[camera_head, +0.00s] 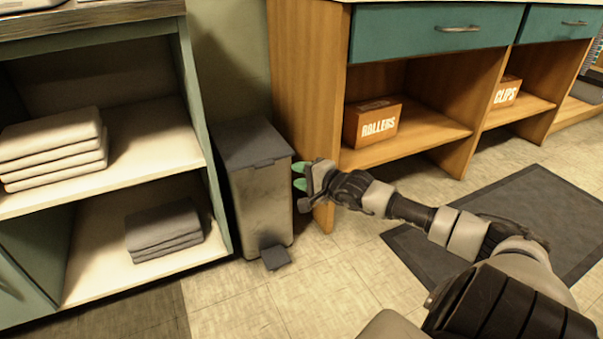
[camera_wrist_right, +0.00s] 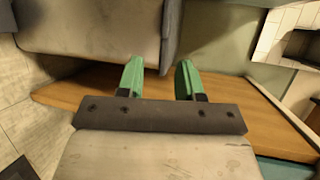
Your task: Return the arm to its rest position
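My right arm reaches in from the lower right in the head view. Its gripper (camera_head: 299,176) has green fingertips and is in front of the right side of a grey pedal bin (camera_head: 262,205). In the right wrist view, the two green fingers (camera_wrist_right: 160,80) stand apart with nothing between them. The bin's grey body (camera_wrist_right: 95,30) fills the top left of that view, beyond the fingertips. I cannot tell whether the fingers touch the bin. The bin's lid looks shut. My left gripper is not in view.
A shelf unit (camera_head: 150,155) with folded towels stands left of the bin. A wooden counter (camera_head: 305,90) with teal drawers stands right, holding a rollers box (camera_head: 372,122) and a clips box (camera_head: 507,91). A dark mat (camera_head: 540,215) lies on the tiled floor.

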